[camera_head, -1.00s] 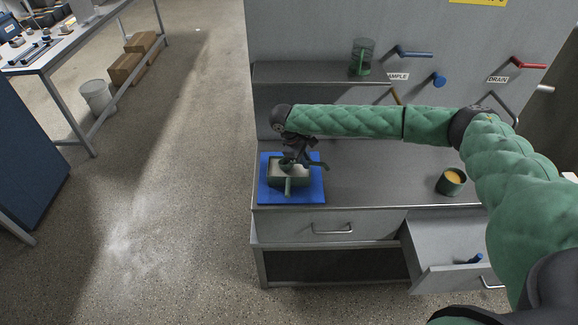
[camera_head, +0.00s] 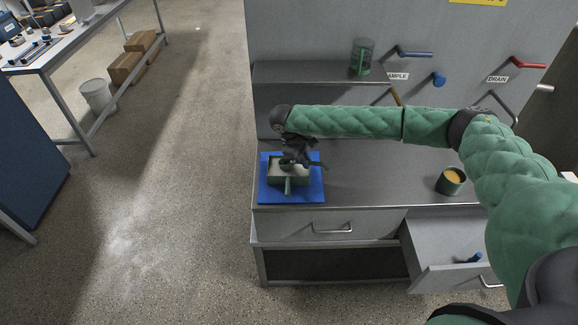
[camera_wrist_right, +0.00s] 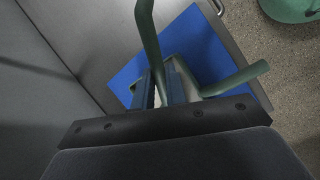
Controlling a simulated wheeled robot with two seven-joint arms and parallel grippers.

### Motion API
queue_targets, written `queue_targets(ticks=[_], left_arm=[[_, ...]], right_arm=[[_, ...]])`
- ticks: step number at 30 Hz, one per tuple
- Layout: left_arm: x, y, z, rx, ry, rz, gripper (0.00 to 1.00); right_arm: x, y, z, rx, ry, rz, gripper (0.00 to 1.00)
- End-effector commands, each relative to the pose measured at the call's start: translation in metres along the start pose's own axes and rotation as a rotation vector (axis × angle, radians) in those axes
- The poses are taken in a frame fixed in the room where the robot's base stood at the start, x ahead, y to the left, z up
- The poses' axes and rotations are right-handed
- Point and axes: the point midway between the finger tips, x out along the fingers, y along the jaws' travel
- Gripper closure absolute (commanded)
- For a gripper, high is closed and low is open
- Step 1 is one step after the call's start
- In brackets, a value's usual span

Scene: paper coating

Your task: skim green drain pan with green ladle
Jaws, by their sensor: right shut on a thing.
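The green drain pan (camera_head: 289,182) sits on a blue mat (camera_head: 311,192) at the left end of the grey counter, its handle toward the front. It holds pale, whitish contents. My right gripper (camera_head: 296,158) is right above the pan, shut on the green ladle. The ladle's dark bowl (camera_head: 288,164) shows at the pan's opening; I cannot tell how deep it is in the contents. In the right wrist view the ladle's green handle (camera_wrist_right: 149,40) rises between the fingers, and the pan is mostly hidden behind the gripper. My left gripper is out of view.
A green cup with orange contents (camera_head: 451,181) stands to the right on the counter. The drawer at lower right (camera_head: 455,252) is open with a blue item inside. The counter's middle is clear.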

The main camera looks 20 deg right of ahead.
Motion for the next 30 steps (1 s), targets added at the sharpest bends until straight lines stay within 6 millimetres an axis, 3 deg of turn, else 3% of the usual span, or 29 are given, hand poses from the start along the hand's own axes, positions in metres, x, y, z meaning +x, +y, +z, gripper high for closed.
queue_targets(ticks=[30], left_arm=[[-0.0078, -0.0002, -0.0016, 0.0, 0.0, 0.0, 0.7]], right_arm=[[0.0036, -0.0009, -0.0014, 0.0, 0.0, 0.0, 1.0]])
